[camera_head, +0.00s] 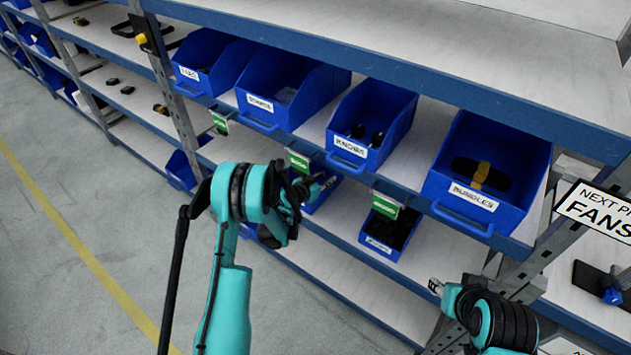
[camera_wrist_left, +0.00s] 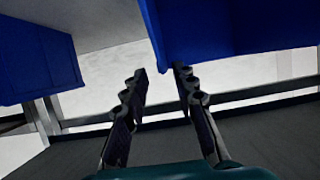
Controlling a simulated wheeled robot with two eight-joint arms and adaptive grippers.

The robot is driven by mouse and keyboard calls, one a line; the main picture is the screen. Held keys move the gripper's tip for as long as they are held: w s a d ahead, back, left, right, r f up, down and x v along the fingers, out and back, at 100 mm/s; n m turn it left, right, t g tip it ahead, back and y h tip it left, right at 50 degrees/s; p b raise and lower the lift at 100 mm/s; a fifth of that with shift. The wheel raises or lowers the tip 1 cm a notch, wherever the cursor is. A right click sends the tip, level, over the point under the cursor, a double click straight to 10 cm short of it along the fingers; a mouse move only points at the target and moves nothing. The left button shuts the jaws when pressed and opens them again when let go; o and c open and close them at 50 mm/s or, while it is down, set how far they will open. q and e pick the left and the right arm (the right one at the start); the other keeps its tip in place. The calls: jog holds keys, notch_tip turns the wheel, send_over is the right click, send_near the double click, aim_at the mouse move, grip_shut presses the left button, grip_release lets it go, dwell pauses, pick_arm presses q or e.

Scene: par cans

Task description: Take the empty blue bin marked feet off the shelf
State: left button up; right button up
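My left gripper (camera_head: 322,185) is at the lower shelf level, in front of a small blue bin (camera_head: 318,203) that it partly hides. I cannot read a label on that bin. In the left wrist view my left gripper (camera_wrist_left: 160,72) has its two fingers apart with nothing between them. A blue bin (camera_wrist_left: 235,28) is just beyond the fingertips, near the right finger; I cannot tell whether they touch. My right gripper (camera_head: 436,287) is low at the right, too small to tell open from shut. No label that I can read says feet.
Upper-shelf bins include one marked knobs (camera_head: 371,118) and one marked bundles (camera_head: 489,172), both with parts inside. A lower bin (camera_head: 385,240) holds dark parts. A blue shelf edge (camera_head: 400,75) runs above the bins, and a metal post (camera_head: 165,75) stands at the left.

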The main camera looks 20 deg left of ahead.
pick_arm(q)
jog(key=x, duration=0.1)
jog(key=b+x, duration=0.1)
jog(key=x, duration=0.1)
jog(key=b+x, duration=0.1)
jog(key=x, duration=0.1)
jog(key=shift+a+f, duration=0.4)
grip_shut()
jog(key=shift+r, duration=0.15)
